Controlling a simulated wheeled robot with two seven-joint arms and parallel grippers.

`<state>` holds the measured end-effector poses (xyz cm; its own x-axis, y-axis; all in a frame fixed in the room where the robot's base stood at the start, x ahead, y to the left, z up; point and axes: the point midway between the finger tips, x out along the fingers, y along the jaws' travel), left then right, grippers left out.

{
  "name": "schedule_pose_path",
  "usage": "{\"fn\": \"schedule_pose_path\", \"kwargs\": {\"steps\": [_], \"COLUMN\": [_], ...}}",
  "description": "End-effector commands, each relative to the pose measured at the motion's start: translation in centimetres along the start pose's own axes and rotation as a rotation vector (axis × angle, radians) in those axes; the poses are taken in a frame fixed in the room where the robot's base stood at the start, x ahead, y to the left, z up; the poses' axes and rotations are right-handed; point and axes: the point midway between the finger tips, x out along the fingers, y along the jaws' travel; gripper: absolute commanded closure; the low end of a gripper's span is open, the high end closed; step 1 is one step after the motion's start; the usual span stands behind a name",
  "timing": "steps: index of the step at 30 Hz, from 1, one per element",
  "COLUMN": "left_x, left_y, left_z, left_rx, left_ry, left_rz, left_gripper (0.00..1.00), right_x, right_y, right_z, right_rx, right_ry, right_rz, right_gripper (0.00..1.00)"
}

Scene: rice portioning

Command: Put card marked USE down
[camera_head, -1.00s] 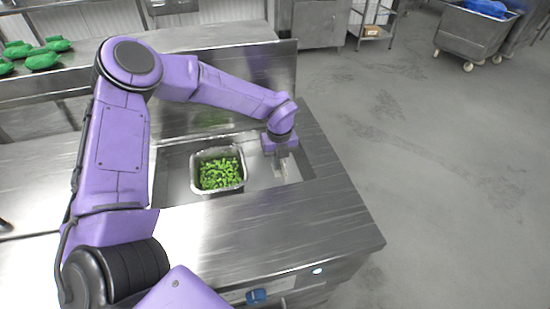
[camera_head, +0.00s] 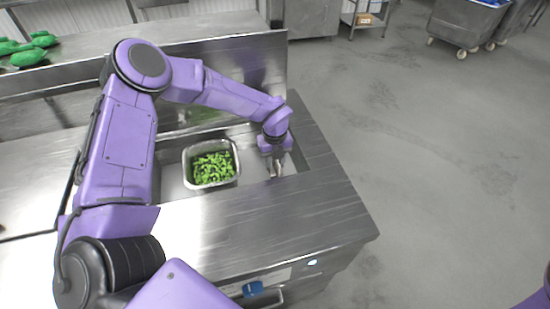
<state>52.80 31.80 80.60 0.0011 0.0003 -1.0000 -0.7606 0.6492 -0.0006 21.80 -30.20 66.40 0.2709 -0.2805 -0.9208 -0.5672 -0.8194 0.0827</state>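My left gripper (camera_head: 275,169) points down over the right part of a recessed well in the steel counter. It is beside a metal pan (camera_head: 186,171) of green pieces and apart from it. Its fingers are small and grey against the steel, so I cannot tell whether they are open or shut. I cannot make out a card marked USE, in the fingers or on the counter. My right gripper is out of view; only a purple bit of my own body shows at the bottom right corner.
The steel counter (camera_head: 290,222) has bare surface in front of the well. A raised steel ledge (camera_head: 180,45) runs behind it, with green items (camera_head: 28,57) at far left. Grey floor lies open at right, with a wheeled bin (camera_head: 463,24) farther back.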

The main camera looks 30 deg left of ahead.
Motion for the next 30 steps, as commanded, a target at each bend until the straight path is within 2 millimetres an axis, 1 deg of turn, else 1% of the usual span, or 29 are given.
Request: {"fn": "schedule_pose_path", "kwargs": {"steps": [1,2,4,12,16,18,21,30], "left_x": [-0.7,-0.8,-1.9,-8.9,-11.2,-11.9,-12.4,-12.4], "left_y": [0.0,-0.1,-0.1,-0.1,-0.1,0.0,0.0,0.0], "left_z": [0.0,0.0,0.1,0.1,0.1,0.0,0.0,0.0], "left_rx": [0.001,0.000,-0.001,-0.001,0.000,0.000,0.001,0.000], "left_ry": [-0.001,-0.001,-0.003,-0.003,-0.003,-0.002,0.000,0.000], "left_rz": [0.000,-0.002,-0.005,-0.005,-0.003,-0.001,0.000,0.000], "left_gripper": [0.66,0.66,0.66,0.66,0.66,0.66,0.66,0.66], "right_x": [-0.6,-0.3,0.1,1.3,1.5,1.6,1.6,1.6], "right_y": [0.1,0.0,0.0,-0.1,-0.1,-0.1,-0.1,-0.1], "right_z": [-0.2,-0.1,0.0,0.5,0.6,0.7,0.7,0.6], "right_rx": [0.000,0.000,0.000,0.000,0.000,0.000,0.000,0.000], "right_ry": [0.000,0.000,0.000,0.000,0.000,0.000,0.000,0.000], "right_rz": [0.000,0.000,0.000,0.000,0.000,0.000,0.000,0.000], "right_gripper": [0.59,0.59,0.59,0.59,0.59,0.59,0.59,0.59]}}
